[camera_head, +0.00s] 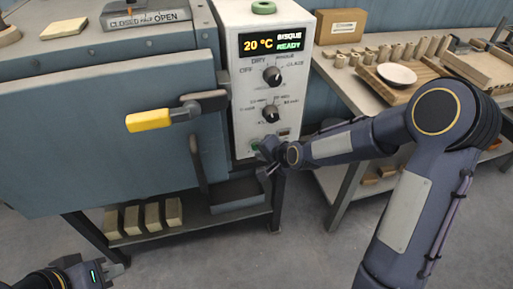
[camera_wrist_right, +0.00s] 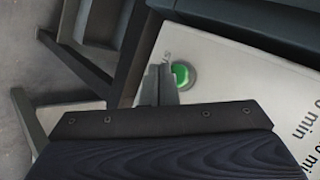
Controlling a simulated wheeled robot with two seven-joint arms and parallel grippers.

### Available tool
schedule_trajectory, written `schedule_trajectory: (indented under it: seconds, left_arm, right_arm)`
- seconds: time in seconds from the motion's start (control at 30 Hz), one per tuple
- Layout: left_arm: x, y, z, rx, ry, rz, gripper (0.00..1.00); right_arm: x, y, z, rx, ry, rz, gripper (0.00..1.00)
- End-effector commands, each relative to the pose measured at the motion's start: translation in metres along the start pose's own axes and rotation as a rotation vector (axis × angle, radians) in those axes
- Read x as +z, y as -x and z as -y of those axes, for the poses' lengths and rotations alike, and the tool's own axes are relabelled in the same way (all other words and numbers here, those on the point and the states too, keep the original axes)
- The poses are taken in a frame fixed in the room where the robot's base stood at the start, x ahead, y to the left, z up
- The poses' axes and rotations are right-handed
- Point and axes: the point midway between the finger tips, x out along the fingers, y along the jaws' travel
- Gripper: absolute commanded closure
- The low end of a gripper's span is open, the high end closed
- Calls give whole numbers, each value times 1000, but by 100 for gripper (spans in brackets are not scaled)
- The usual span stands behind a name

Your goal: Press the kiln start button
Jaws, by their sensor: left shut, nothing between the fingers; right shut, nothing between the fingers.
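The green start button (camera_head: 254,145) sits low on the white kiln control panel (camera_head: 240,92). The button also shows in the right wrist view (camera_wrist_right: 181,75), round and green in a grey ring. My right gripper (camera_head: 265,162) is shut and empty, in front of the panel's lower end, beside the button. In the right wrist view its fingertips (camera_wrist_right: 162,72) are just left of the button and partly overlap its ring. I cannot tell whether they touch the panel. My left gripper (camera_head: 112,272) is shut and empty at the lower left, far from the panel.
The panel's display (camera_head: 271,42) reads 20 °C, BISQUE, READY. Below it are an upper knob (camera_head: 272,76) and a lower knob (camera_head: 270,114). The blue kiln door (camera_head: 90,135) with a yellow handle (camera_head: 148,120) is to the left. A workbench (camera_head: 335,72) with pottery stands right.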

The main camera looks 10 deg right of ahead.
Motion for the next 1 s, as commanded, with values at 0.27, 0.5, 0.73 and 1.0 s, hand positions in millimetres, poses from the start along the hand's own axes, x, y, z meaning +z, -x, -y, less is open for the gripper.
schedule_trajectory:
  seconds: [0.27, 0.5, 0.73, 1.0]
  left_arm:
    - [0, 0, 0, 0, 0, 0, 100]
    - [0, 0, 0, 0, 0, 0, 100]
    - [2, -3, 1, 0, 0, 0, 100]
    - [2, -3, 1, 0, 0, 0, 100]
  right_arm:
    - [0, 0, 0, 0, 0, 0, 100]
    - [0, -1, 0, 0, 0, 0, 100]
    - [-4, -6, 4, -1, 0, 0, 100]
    - [-4, -6, 4, 0, 0, 0, 100]
